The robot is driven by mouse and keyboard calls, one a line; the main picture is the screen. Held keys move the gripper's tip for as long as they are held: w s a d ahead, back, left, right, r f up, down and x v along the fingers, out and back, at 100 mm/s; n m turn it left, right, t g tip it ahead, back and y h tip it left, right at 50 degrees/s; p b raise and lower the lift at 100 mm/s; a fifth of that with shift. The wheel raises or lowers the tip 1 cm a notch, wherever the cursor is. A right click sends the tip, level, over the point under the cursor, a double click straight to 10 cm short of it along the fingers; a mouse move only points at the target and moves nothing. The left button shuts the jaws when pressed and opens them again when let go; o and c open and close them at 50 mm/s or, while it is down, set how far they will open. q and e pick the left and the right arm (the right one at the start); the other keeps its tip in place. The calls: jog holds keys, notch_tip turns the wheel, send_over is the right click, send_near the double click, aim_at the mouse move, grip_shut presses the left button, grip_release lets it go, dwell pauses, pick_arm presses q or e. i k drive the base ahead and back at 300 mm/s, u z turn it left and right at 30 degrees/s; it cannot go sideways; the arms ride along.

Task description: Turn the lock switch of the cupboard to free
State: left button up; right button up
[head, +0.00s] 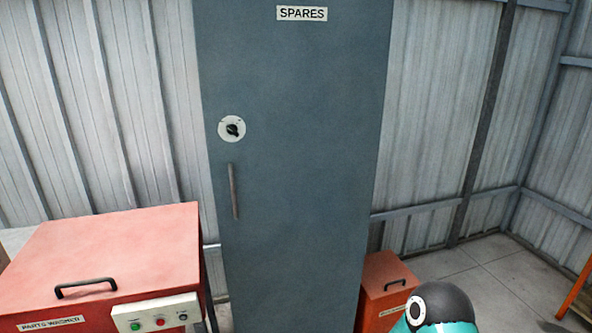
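The cupboard (300,200) is a tall dark grey-blue cabinet with a "SPARES" label near its top, and its door looks shut. The lock switch (233,129) is a black knob on a round pale plate at the door's left side. Its pointer looks tilted, but the marks on the plate are too small to read. A dark vertical handle (234,190) is below the switch. Neither gripper is in view. A rounded black and teal part at the bottom right looks like one of my arm links.
A red parts washer (110,255) with a black lid handle and a button panel (156,313) stands left of the cupboard. A smaller red box (384,285) with a handle stands at its right. Corrugated walls are behind. Grey floor (500,275) is open at the right.

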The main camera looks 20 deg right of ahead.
aim_at(231, 128)
jog(key=u, duration=1)
jog(key=i, duration=1)
jog(key=z, duration=1.05)
